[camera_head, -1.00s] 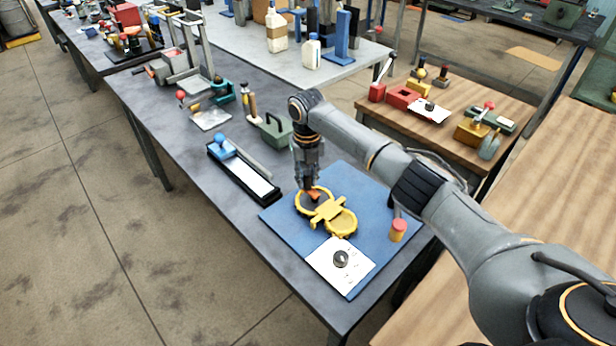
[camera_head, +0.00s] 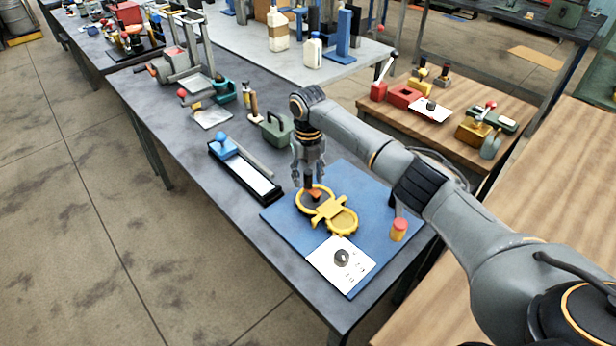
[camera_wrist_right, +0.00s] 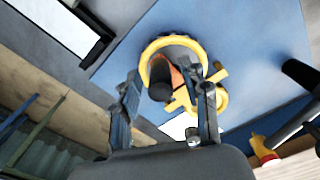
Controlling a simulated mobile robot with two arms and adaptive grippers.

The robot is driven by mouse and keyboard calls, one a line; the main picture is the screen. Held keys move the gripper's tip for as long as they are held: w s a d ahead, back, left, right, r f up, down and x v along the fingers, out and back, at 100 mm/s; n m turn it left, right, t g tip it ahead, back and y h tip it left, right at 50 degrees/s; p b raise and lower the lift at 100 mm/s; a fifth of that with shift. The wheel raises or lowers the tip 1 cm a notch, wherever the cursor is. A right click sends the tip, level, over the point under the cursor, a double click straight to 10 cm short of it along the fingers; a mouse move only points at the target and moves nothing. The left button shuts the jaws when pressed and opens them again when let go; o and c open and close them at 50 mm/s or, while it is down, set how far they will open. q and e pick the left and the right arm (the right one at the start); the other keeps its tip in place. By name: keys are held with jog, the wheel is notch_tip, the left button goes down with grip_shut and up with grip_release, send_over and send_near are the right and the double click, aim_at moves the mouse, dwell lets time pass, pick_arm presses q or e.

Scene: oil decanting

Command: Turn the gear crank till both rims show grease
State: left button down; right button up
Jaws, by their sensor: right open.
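A yellow gear frame with two round rims (camera_head: 341,219) lies on a blue mat (camera_head: 375,190) on the grey table. An orange crank with a dark knob (camera_head: 312,192) stands at the far-left rim. My right gripper (camera_head: 308,184) points down just above that rim. In the right wrist view, its two fingers (camera_wrist_right: 166,100) are spread, with the orange crank and its dark knob (camera_wrist_right: 160,85) between them and gaps on the sides. Whether the rims carry grease is too small to tell. My left gripper is not in view.
A white card with a dark round knob (camera_head: 341,257) lies at the mat's near corner. A red-capped yellow jar (camera_head: 399,229) stands on the right of the mat. A black tray (camera_head: 246,172) and a green box (camera_head: 277,131) stand to the left and behind.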

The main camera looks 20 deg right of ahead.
notch_tip(320, 180, up, 11)
jog(key=shift+r, duration=0.2)
dwell(0.6)
